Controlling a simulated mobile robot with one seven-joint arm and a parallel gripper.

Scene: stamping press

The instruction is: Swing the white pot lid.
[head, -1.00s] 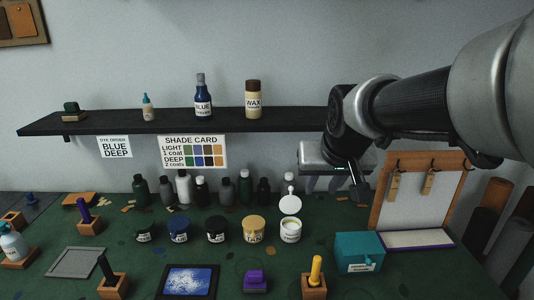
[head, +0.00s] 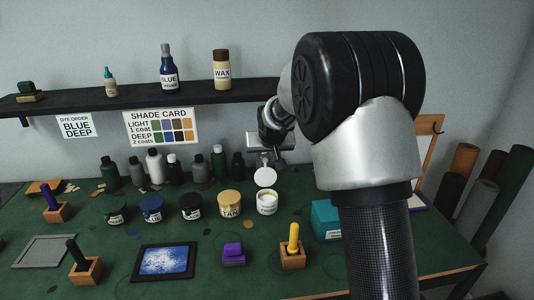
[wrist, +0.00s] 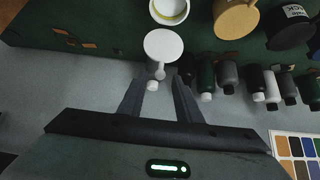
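The white pot (head: 267,204) stands on the green bench at the right end of a row of pots. Its round white lid (head: 265,177) is raised open at the pot's back edge, facing the front. In the wrist view the pot (wrist: 171,10) is at the top, with the lid (wrist: 163,45) below it and a small white tab pointing toward my gripper. My gripper (wrist: 160,80) is open, its two fingers apart, with the tab in line between the fingertips. I cannot tell whether they touch it. In the head view my arm partly hides the gripper, just behind the lid.
The tan pot (head: 229,204) stands close to the left of the white pot. Several bottles (head: 155,166) line the bench's back, left of my gripper. The black shelf (head: 130,98) is above. The teal box (head: 326,220) is at the right, partly behind my arm.

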